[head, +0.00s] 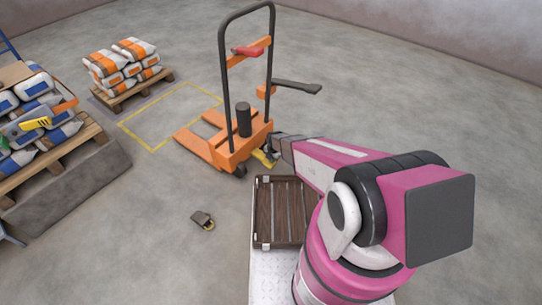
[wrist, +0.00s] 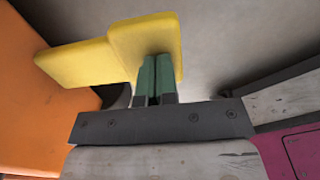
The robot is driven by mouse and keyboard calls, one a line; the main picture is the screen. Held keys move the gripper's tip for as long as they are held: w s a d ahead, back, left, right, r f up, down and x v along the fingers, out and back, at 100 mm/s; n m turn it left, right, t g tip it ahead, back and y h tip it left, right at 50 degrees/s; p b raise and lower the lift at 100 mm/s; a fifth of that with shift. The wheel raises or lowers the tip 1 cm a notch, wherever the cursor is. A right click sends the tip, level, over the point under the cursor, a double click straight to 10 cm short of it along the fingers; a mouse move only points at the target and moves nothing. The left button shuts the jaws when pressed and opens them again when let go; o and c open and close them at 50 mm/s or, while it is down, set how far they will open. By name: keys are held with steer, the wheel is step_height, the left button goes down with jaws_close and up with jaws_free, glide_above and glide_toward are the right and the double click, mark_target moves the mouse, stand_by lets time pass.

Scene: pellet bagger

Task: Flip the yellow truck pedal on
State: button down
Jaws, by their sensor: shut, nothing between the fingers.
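The orange pallet truck (head: 233,150) stands on the floor in the middle of the head view, with a dark upright handle frame. Its yellow pedal (head: 264,159) sits low at its near right side, partly hidden by my arm. In the wrist view the yellow pedal (wrist: 145,48) fills the upper left, and the orange truck body (wrist: 35,95) is at the left edge. My gripper (wrist: 155,65) has its green fingertips closed together, empty, right at the pedal's lower edge. I cannot tell whether they touch it. My gripper (head: 272,150) also shows beside the pedal in the head view.
A padlock-like object (head: 203,220) is on the floor. Pallets of bags (head: 125,65) stand behind left and at the left edge. A yellow floor outline (head: 152,148) lies left of the truck. Floor to the right is clear.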

steer(key=shift+f, duration=2.15)
